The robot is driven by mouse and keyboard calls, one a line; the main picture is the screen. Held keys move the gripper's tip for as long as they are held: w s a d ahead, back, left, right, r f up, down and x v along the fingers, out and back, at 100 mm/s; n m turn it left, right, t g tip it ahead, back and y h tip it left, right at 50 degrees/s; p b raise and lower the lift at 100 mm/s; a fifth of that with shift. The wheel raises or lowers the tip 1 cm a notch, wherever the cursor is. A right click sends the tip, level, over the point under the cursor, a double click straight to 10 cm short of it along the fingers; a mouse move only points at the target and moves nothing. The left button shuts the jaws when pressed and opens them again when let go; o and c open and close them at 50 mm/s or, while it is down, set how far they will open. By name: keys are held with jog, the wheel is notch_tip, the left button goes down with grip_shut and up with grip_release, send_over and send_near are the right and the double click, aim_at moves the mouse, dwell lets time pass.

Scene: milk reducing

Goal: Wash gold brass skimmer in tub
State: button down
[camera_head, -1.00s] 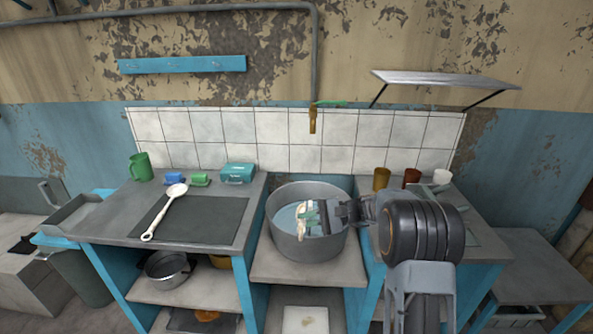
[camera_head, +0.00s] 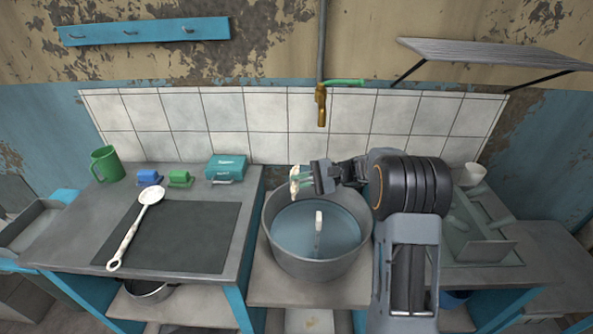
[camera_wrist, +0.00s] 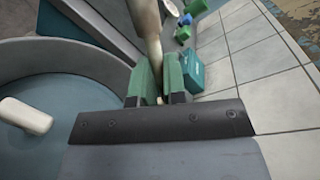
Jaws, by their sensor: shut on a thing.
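The round grey metal tub (camera_head: 276,248) holds bluish water (camera_head: 290,235). My gripper (camera_head: 302,182), with green finger pads, is raised at the tub's back rim. It is shut on a pale cream, stick-like thing (camera_head: 294,183); in the wrist view this thing (camera_wrist: 148,30) extends away from the pads. I cannot tell whether it is the skimmer, and no clearly gold one shows. A white, long-handled spoon or skimmer (camera_head: 131,232) lies across the dark mat on the left counter. A white block-like thing (camera_head: 318,222) is in the tub; it also shows in the wrist view (camera_wrist: 25,115).
A brass tap (camera_head: 321,105) hangs from the wall behind the tub. A green mug (camera_head: 106,163), a blue item (camera_head: 149,177), a small green item (camera_head: 180,178) and a teal box (camera_head: 226,168) line the left counter's back. A glassy rack (camera_head: 480,250) and white cup (camera_head: 473,174) stand right.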

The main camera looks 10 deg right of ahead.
notch_tip(320, 180, down, 19)
jog(key=b, duration=1.2)
jog(key=shift+w+b, duration=0.1)
jog(key=shift+b, duration=0.3)
jog(key=shift+d, duration=0.1)
dwell(0.4)
jog(key=shift+d, duration=0.55)
jog(key=shift+a, duration=0.4)
jog(key=shift+a+r, duration=0.1)
